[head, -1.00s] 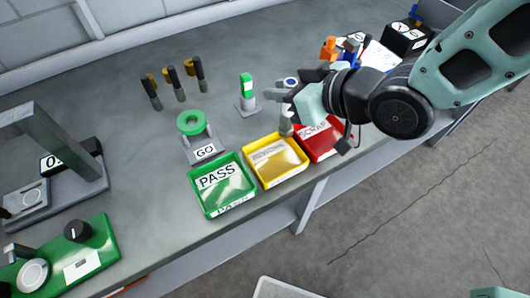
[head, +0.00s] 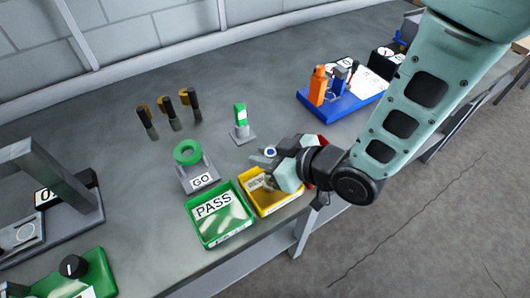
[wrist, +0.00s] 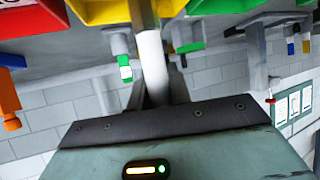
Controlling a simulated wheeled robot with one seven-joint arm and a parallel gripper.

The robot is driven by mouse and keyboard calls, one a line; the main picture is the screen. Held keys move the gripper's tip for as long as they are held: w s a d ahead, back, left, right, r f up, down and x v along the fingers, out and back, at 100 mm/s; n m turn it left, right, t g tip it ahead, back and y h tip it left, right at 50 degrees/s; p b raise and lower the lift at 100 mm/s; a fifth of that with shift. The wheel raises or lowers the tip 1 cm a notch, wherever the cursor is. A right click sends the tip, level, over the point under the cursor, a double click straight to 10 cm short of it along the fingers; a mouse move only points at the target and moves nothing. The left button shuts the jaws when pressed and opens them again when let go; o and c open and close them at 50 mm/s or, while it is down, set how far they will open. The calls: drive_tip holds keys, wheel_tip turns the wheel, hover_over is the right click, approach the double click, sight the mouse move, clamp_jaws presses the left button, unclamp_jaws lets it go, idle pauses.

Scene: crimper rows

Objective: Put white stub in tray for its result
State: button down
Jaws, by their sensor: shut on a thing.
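My gripper (head: 268,178) is over the far right part of the yellow tray (head: 282,206) in the head view. It is shut on the white stub (wrist: 152,65), a plain pale cylinder between the dark fingers in the wrist view. In the head view the stub is mostly hidden by my gripper, and I cannot tell its height above the tray floor. The green tray (head: 222,228), labelled PASS, stands left of the yellow one. The red tray (head: 322,142) is to the right, mostly behind my gripper.
A grey GO gauge with a green ring (head: 188,152) stands behind the trays. A green and white post (head: 240,120) is near it. Several black-handled tools (head: 168,112) stand at the back. A blue tool stand (head: 340,100) is at right.

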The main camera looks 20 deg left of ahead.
drive_tip(key=shift+f, duration=0.2)
drive_tip(key=c, duration=1.3)
unclamp_jaws()
